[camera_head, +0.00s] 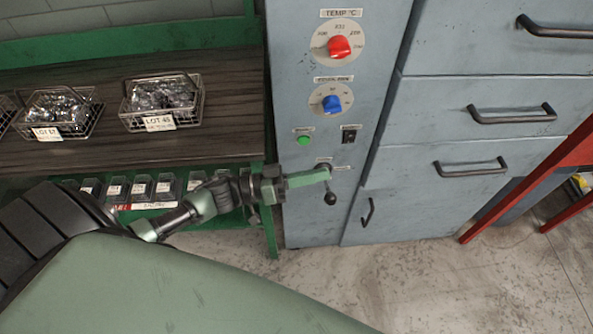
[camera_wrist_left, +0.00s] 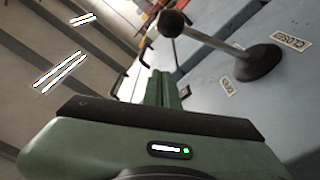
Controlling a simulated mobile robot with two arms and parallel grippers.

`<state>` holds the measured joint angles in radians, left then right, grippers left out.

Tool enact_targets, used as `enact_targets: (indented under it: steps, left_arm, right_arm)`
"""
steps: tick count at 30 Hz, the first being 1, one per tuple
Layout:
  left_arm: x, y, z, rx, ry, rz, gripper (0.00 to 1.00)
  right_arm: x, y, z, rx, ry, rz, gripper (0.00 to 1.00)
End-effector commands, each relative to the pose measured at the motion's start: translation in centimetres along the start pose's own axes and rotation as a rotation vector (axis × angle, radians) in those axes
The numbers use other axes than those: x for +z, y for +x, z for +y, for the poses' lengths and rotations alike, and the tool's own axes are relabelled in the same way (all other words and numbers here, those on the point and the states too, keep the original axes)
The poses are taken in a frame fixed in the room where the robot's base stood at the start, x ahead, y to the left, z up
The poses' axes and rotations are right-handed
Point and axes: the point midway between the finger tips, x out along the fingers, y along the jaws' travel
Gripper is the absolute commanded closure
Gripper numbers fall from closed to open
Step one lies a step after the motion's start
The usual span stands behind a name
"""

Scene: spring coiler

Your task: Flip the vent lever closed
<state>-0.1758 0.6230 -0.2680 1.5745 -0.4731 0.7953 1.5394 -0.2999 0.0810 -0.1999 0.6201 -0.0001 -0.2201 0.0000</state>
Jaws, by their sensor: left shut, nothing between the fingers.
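The vent lever (camera_head: 330,198) is on the lower front of the grey-blue cabinet, its black ball knob hanging low in the head view. In the left wrist view the lever's ball knob (camera_wrist_left: 172,23) is at the top, with a rod running to a round dark base (camera_wrist_left: 258,63). A CLOSED label (camera_wrist_left: 291,40) is beside the base, and a smaller label (camera_wrist_left: 228,87) is below it, too small to read. My left gripper (camera_head: 325,173) is shut and empty, its tips beside the lever; I cannot tell whether they touch. It also shows in the left wrist view (camera_wrist_left: 163,85). My right gripper is out of view.
Above the lever are a red knob (camera_head: 339,47), a blue knob (camera_head: 332,104), a green button (camera_head: 304,140) and a black switch (camera_head: 349,136). Drawers with dark handles (camera_head: 512,113) are to the right. Wire baskets (camera_head: 161,103) stand on the shelf at left.

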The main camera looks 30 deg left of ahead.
Motion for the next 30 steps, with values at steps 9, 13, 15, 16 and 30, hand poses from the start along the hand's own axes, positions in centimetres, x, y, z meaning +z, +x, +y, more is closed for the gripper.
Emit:
enact_targets:
  steps: [9, 13, 15, 16, 30]
  left_arm:
    - [2.9, 1.1, 0.0, -0.002, -0.004, 0.001, 1.00]
    - [3.6, 0.8, -0.1, -0.002, -0.001, 0.000, 1.00]
    - [3.8, 0.7, 0.0, -0.001, -0.001, 0.000, 1.00]
    - [3.8, 0.7, 0.0, -0.001, 0.000, 0.000, 1.00]
    - [4.3, 0.6, -0.1, 0.007, 0.050, 0.000, 1.00]
  right_arm:
    - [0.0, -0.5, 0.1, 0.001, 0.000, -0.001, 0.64]
    - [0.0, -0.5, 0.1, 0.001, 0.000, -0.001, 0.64]
    - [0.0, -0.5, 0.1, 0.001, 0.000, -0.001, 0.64]
    - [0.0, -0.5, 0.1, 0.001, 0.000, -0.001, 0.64]
    - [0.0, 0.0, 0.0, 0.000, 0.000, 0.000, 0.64]
